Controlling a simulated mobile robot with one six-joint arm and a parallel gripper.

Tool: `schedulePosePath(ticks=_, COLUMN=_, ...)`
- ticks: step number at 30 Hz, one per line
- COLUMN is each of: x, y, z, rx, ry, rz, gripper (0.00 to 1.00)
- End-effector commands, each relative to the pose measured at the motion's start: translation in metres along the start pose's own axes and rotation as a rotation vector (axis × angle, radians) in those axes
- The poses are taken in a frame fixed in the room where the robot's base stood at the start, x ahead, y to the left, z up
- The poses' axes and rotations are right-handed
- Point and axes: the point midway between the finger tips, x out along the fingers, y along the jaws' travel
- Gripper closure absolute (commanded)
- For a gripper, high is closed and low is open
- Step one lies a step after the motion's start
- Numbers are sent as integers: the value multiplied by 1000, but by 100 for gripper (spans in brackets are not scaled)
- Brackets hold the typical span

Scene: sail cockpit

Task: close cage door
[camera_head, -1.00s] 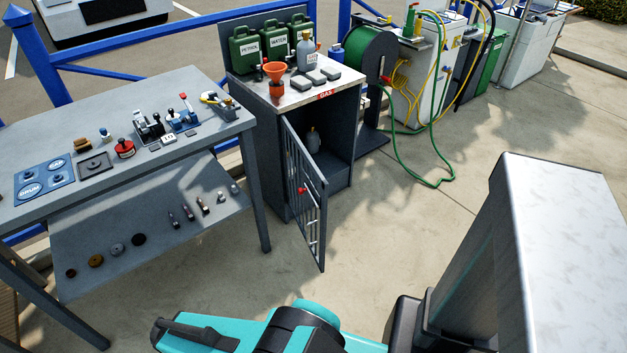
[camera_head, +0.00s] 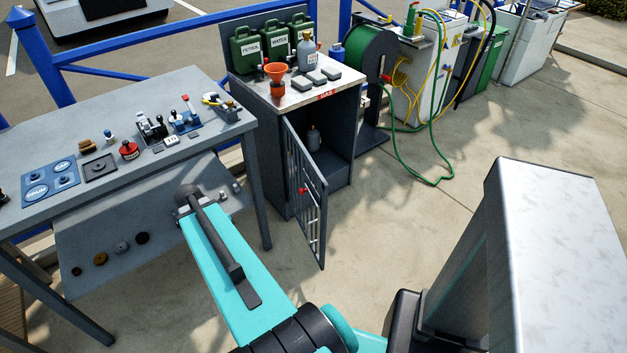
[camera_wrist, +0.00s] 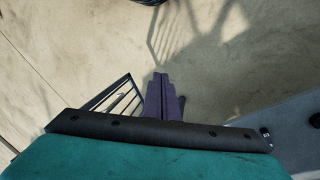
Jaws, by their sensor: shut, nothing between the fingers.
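The cage door (camera_head: 313,215) is a dark barred door on the grey gas cabinet (camera_head: 272,150). It stands open, swung out from the cabinet's left front edge toward me, and has a small red knob (camera_head: 302,190). A small grey bottle (camera_head: 313,137) stands inside the open cabinet. In the wrist view my gripper (camera_wrist: 161,80) is shut and empty, pointing over the pavement. A barred frame (camera_wrist: 113,97), apparently the door, shows left of the fingers. I cannot tell whether they touch. In the head view my fingers are not visible; my teal arm reaches up left of the door.
A grey workbench (camera_head: 120,115) with a sloped lower panel (camera_head: 110,230) stands left, close to my arm. Green jerrycans (camera_head: 272,42) and an orange funnel (camera_head: 275,75) are on the cabinet. A green hose (camera_head: 405,172) lies right. Pavement (camera_head: 410,225) right of the door is clear.

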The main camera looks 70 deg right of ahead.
Motion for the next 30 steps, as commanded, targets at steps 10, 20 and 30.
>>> schedulePosePath(ticks=10, x=-78, y=92, z=-108, rx=490, ry=74, rz=-11, gripper=100)
schedulePosePath(ticks=20, x=-141, y=193, z=-174, rx=907, ry=140, rz=-14, gripper=100)
schedulePosePath(ticks=30, x=-157, y=225, z=-187, rx=1032, ry=159, rz=-12, gripper=100)
